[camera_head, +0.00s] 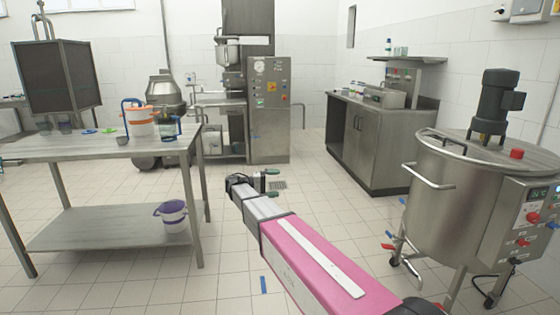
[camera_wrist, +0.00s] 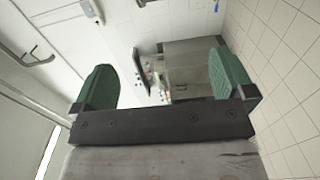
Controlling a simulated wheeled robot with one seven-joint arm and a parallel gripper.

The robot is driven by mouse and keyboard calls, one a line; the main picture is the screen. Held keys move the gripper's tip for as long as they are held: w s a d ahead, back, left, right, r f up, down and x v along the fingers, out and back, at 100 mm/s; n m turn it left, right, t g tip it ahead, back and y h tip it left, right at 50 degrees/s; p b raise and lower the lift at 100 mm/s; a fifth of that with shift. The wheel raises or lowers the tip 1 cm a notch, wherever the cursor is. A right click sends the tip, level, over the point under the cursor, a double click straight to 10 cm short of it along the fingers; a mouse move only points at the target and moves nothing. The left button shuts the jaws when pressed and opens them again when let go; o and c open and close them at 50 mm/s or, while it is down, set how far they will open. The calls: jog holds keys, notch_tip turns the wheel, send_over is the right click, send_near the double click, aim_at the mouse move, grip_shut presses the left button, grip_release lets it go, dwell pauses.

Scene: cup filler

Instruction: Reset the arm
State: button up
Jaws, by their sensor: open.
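My gripper (camera_head: 268,185) is at the end of my pink and grey arm, which reaches forward over the tiled floor in the head view. Its two green finger pads are far apart in the wrist view (camera_wrist: 162,90), with nothing between them. The gripper is open and empty, and it touches nothing that I can see.
A steel mixing tank (camera_head: 455,200) stands at the right. A counter (camera_head: 375,150) is at the back right. The floor between is clear.

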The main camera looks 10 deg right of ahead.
jog(key=s+d+f+n+g+y, duration=0.1)
jog(key=s+d+f+y, duration=0.85)
jog(key=s+f, duration=0.6)
jog(key=s+f+m+y, duration=0.1)
jog(key=s+f+y, duration=0.5)
jog(key=s, duration=0.5)
jog(key=shift+s+a+f+m+t+y, duration=0.25)
jog(key=shift+a+y, duration=0.2)
jog(key=shift+y, duration=0.6)
